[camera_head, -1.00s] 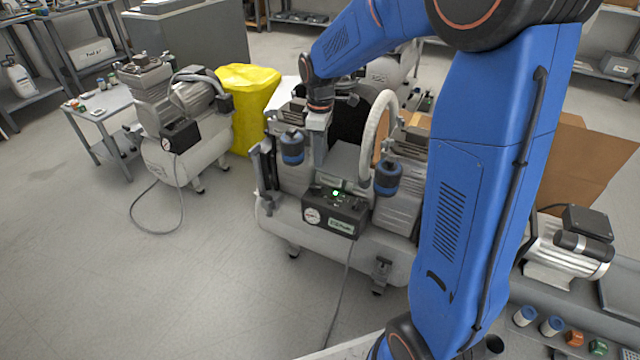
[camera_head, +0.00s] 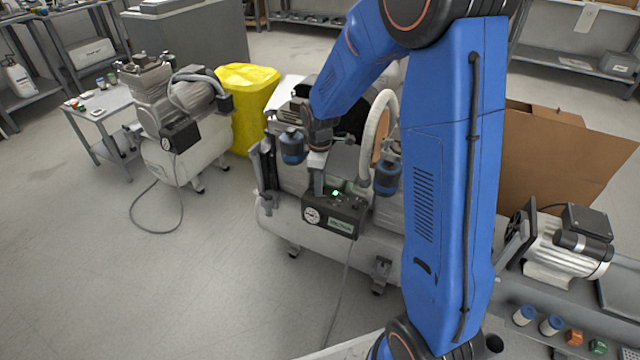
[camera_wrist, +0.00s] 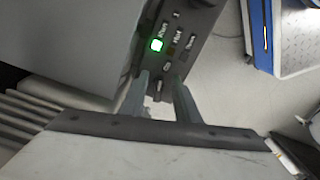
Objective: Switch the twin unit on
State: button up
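The twin unit (camera_head: 385,262) is a grey compressor with two motor blocks on a white tank, in the middle of the head view. Its dark control box (camera_head: 343,222) has a round gauge (camera_head: 313,214) and a lit green light (camera_head: 335,193). In the wrist view the panel (camera_wrist: 195,32) shows the green light (camera_wrist: 156,45) and a few small labelled controls. My gripper (camera_wrist: 161,80) points at this panel with its two fingers apart. A small light-coloured lever (camera_wrist: 158,90) shows between the fingers; I cannot tell whether they touch it. In the head view my gripper (camera_head: 318,190) is just above the box's left part.
Another compressor (camera_head: 180,150) stands at the left, by a small table (camera_head: 100,105). A yellow-covered bin (camera_head: 245,100) is behind. A cardboard box (camera_head: 555,150) and a bench with a motor (camera_head: 565,245) are at the right. The floor in front is clear.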

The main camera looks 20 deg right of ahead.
grip_shut()
jog(key=shift+s+a+m, duration=0.15)
jog(key=shift+s+m, duration=0.05)
jog(key=shift+m, duration=1.3)
grip_release()
notch_tip(320, 180, up, 17)
jog(key=shift+r, duration=0.2)
